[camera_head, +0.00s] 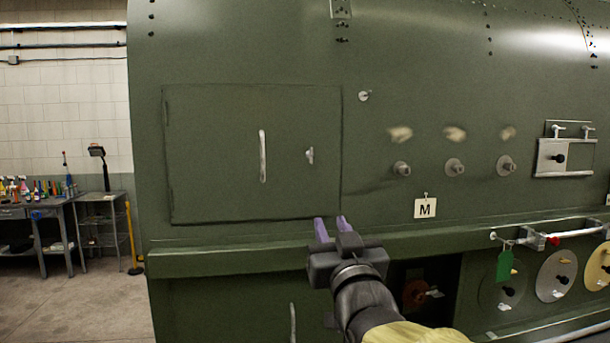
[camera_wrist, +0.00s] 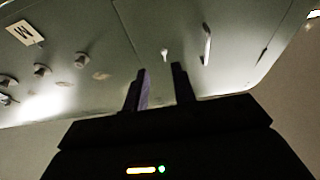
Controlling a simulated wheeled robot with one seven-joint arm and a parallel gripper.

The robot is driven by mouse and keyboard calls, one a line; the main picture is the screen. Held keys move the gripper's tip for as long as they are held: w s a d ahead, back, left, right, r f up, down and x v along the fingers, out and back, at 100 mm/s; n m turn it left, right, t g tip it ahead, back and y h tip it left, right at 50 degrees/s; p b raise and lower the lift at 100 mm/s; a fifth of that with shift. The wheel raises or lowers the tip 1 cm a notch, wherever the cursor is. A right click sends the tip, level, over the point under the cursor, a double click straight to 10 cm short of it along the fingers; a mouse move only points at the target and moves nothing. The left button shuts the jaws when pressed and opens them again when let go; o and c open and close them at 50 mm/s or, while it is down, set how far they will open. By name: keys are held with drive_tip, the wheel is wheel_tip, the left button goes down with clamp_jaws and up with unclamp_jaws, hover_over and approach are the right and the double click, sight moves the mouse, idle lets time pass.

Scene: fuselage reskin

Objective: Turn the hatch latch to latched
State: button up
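The hatch (camera_head: 215,150) is a closed green rectangular panel on the fuselage side. Its small light latch (camera_head: 309,155) stands upright near the hatch's right edge, and a longer vertical handle (camera_head: 262,156) is to its left. My gripper (camera_head: 332,228) is below and slightly right of the latch, apart from it. Its two purple fingers are spread with nothing between them. In the wrist view, the latch (camera_wrist: 164,54) appears beyond the gap between the fingertips (camera_wrist: 160,70), with the handle (camera_wrist: 207,45) to its right.
A green ledge (camera_head: 220,254) runs under the hatch. Several round knobs (camera_head: 401,168) and an M placard (camera_head: 425,208) are to the right. A rail with a green tag (camera_head: 504,265) is at lower right. A bench (camera_head: 45,215) with bottles stands far left, with open floor before it.

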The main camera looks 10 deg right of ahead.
wheel_tip(320, 180, up, 2)
drive_tip(key=s+t, duration=0.1)
drive_tip(key=p, duration=1)
approach(312, 161)
drive_tip(key=x, duration=0.7)
drive_tip(key=shift+w+r, duration=0.1)
drive_tip(key=shift+r, duration=0.1)
drive_tip(key=shift+w+r, duration=0.1)
drive_tip(key=shift+w, duration=0.6)
clamp_jaws()
